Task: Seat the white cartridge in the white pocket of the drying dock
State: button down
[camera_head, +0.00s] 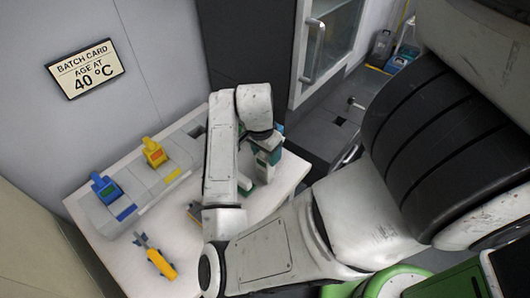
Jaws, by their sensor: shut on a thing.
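The grey drying dock (134,178) lies along the wall side of the table. A blue cartridge (106,189) stands in its near pocket and a yellow cartridge (154,152) in its middle pocket. A dark opening (197,131) shows at its far end, partly behind my arm. My gripper (266,143) is right of the dock, over the table's far right part. It is shut on a pale, teal-marked thing, which looks like the white cartridge (268,156). My wrist hides much of it, and the fingertips are not clear.
A yellow tool with a grey-blue head (160,263) lies on the white table (125,262) near the front. A small brownish thing (194,213) is partly behind my arm. A batch card sign (85,69) hangs on the wall. A grey cabinet (327,40) stands behind.

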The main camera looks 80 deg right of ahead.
jog(key=shift+f, duration=0.2)
jog(key=shift+c, duration=2.1)
grip_release()
jog(key=shift+r, duration=0.15)
